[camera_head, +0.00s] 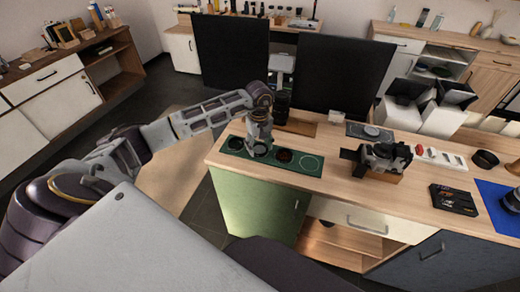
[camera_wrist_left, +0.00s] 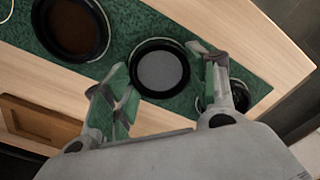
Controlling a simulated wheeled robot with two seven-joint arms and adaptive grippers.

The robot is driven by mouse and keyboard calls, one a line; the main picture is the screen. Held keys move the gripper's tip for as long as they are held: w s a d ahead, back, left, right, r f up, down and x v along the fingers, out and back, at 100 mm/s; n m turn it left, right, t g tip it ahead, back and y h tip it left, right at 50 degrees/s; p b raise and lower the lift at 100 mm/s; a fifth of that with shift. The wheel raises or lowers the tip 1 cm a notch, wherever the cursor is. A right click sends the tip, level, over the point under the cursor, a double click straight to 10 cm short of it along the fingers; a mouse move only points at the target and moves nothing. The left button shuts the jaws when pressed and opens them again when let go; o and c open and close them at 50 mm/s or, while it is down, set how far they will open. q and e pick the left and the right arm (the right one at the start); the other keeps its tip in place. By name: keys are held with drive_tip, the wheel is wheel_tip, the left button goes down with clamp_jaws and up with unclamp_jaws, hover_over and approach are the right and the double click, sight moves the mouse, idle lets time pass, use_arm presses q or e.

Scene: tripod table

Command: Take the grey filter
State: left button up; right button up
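The grey filter (camera_wrist_left: 160,70) is a round grey disc in a black rim. It lies on a green mat (camera_wrist_left: 122,42), between a brown filter (camera_wrist_left: 72,27) and a dark round piece (camera_wrist_left: 208,101) partly hidden by a finger. My left gripper (camera_wrist_left: 160,75) is open and empty, its fingers on either side of the grey filter in the wrist view. I cannot tell their exact height above it. In the head view the left gripper (camera_head: 259,143) points down over the mat and partly covers the grey filter. My right gripper is not in view.
The mat's right end has an empty ring outline (camera_head: 309,162). Right along the wooden counter (camera_head: 335,150) stand a camera (camera_head: 385,156), a white case (camera_head: 441,158), a black tray (camera_head: 453,199) and a blue mat (camera_head: 497,205). Black panels (camera_head: 340,73) rise behind.

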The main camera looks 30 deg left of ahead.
sight(259, 149)
use_arm(q)
drive_tip(key=c, duration=0.4)
drive_tip(key=shift+r+p, duration=0.5)
drive_tip(key=shift+r, duration=0.5)
drive_tip(key=shift+r+p, duration=1.15)
drive_tip(key=shift+r, duration=1.35)
